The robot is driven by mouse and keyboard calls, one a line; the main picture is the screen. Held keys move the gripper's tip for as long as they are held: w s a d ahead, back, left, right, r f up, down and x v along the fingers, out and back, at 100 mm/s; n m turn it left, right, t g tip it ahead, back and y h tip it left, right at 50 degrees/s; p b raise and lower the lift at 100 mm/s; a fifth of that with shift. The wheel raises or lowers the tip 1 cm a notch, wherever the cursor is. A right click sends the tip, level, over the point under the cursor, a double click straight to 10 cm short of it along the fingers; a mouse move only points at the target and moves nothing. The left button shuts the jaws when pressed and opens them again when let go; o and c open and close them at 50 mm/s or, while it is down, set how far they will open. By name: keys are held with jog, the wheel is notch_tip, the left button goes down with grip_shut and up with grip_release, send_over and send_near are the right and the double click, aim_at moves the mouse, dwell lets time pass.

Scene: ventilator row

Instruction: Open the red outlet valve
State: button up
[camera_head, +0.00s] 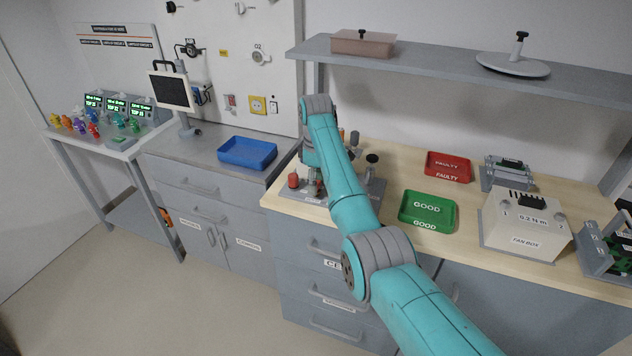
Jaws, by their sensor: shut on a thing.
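My gripper (314,184) points down over a grey valve fixture (375,190) on the wooden bench, at its left end. A small red valve part (293,180) stands upright at the fixture's left side, just left of my fingers. My gripper is closed low at the red outlet valve; the exact contact is small and partly hidden. My teal forearm covers much of the fixture. A dark knob (372,158) and a thin dark post (354,138) show behind the arm. How far the valve is turned cannot be seen.
A green tray (428,222) marked GOOD and a red tray (449,178) marked FAULTY lie right of the arm. A white box (524,225) stands further right. A shelf (440,68) hangs above. A blue tray (247,152) sits on the left counter.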

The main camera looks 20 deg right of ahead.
dwell(0.5)
jog(key=o, duration=1.2)
jog(key=shift+c, duration=0.2)
jog(key=shift+r, duration=3.7)
